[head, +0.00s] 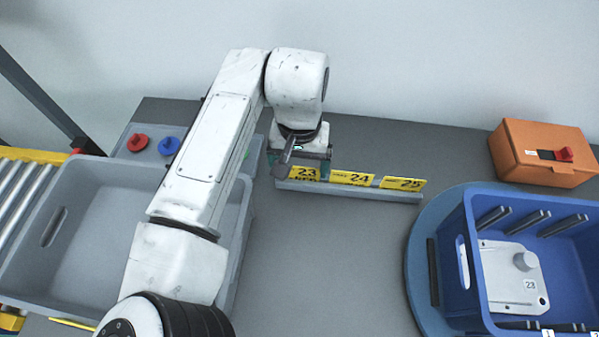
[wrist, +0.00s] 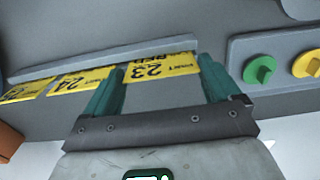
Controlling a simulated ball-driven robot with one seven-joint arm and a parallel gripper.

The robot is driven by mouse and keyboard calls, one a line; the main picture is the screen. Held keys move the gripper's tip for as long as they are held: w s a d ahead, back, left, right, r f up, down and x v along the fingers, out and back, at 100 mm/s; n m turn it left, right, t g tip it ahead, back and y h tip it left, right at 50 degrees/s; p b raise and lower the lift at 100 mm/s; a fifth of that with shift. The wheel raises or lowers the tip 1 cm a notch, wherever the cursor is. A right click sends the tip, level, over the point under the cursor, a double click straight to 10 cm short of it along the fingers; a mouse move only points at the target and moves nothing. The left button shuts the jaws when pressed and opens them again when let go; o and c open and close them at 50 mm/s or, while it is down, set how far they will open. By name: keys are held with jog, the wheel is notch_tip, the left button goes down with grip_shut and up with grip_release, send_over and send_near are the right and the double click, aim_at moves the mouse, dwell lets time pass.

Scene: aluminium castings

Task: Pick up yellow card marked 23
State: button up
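The yellow card marked 23 (head: 306,174) stands at the left end of a grey slotted rail (head: 350,191), with cards marked 24 (head: 352,178) and 25 (head: 403,184) to its right. My gripper (head: 301,166) is at card 23, partly covering it in the head view. In the wrist view, my gripper's (wrist: 162,66) two green fingers are spread, one on each side of card 23 (wrist: 160,68). The fingers look apart from the card's edges, with nothing gripped. The card's lower edge meets the rail (wrist: 110,57).
A knob panel (wrist: 270,50) lies left of the rail in the head view. A grey tote (head: 100,200) stands at left, an orange box (head: 545,155) at back right. A blue crate (head: 470,285) holding a casting marked 23 (head: 510,275) sits on a round blue base. The middle table is clear.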

jog(key=c, duration=0.5)
jog(key=shift+r, duration=0.15)
